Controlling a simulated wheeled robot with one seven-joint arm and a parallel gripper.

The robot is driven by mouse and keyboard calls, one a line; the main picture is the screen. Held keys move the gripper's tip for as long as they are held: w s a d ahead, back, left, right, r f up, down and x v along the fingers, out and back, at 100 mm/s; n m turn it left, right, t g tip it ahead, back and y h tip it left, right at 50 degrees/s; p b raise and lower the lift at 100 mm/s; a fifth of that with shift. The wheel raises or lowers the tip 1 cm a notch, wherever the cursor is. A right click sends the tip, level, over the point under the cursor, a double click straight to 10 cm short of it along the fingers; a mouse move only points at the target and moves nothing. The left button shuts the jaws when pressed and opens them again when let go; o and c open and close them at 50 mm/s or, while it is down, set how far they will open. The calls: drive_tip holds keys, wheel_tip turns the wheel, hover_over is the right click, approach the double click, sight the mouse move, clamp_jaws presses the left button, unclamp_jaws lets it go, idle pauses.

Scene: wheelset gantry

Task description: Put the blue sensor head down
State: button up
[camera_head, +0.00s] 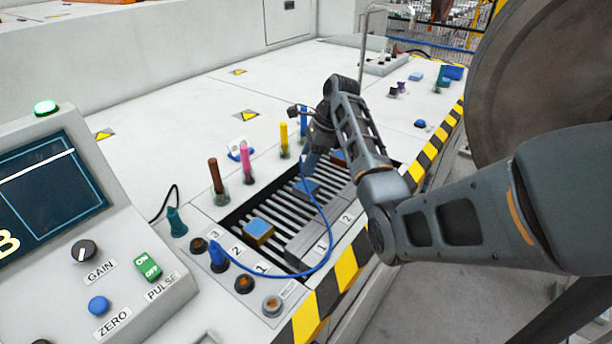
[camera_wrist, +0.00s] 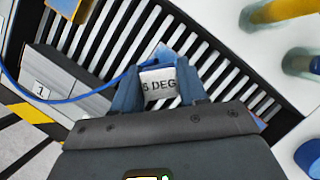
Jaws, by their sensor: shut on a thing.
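My gripper (camera_wrist: 157,86) is shut on the blue sensor head (camera_wrist: 160,84), whose white face reads "5 DEG" between the two fingers. In the head view my gripper (camera_head: 313,158) points down over the far part of the slatted grate (camera_head: 284,203). A blue cable (camera_head: 325,232) loops from the sensor head to a blue plug (camera_head: 218,258) in a panel socket. The fingers hide much of the sensor head. I cannot tell whether it touches anything below.
A grey numbered block (camera_head: 317,238) lies along the right edge.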

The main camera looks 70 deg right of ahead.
drive_tip(key=shift+w+f, duration=0.15)
drive_tip(key=shift+w, duration=0.05)
drive_tip(key=shift+f, duration=2)
drive_tip(key=o, duration=1.2)
drive_tip(key=shift+f, duration=0.15)
drive_tip(key=p+v, duration=0.2)
drive_tip(key=v, duration=1)
